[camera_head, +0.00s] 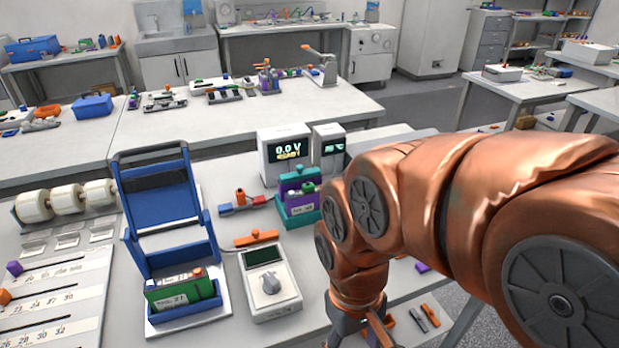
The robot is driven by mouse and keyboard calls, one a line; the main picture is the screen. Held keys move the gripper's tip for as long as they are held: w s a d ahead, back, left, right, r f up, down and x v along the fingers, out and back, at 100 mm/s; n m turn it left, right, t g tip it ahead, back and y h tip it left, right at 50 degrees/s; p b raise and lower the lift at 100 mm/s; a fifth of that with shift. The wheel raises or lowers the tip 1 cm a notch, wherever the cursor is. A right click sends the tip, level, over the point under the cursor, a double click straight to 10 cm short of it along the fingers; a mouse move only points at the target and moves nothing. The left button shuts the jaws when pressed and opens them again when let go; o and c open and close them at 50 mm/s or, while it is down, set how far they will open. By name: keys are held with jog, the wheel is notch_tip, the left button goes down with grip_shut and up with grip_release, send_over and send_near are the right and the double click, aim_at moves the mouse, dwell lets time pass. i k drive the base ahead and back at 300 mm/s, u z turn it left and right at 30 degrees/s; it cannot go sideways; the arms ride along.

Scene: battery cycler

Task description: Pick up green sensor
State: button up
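My gripper (366,332) is at the bottom edge, pointing down, right of the grey meter. Its grey fingers are partly cut off by the frame, and something orange (379,328) shows by them; I cannot tell whether it is held. I cannot tell for sure which thing is the green sensor. A green block with a white label (182,296) sits in the low front of the blue cradle (163,213), left of my gripper and apart from it. A teal-and-purple box (300,206) with green parts stands farther back.
The grey meter with a dial (269,283) stands between the cradle and my gripper. A display reading 0.0 V (285,156) stands behind. White rollers (68,199) and numbered strips (48,300) lie at left. My copper arm hides much of the right side.

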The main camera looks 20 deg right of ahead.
aim_at(308, 188)
jog(key=k, duration=0.65)
jog(key=u, duration=0.65)
jog(key=i, duration=0.95)
jog(key=z, duration=0.1)
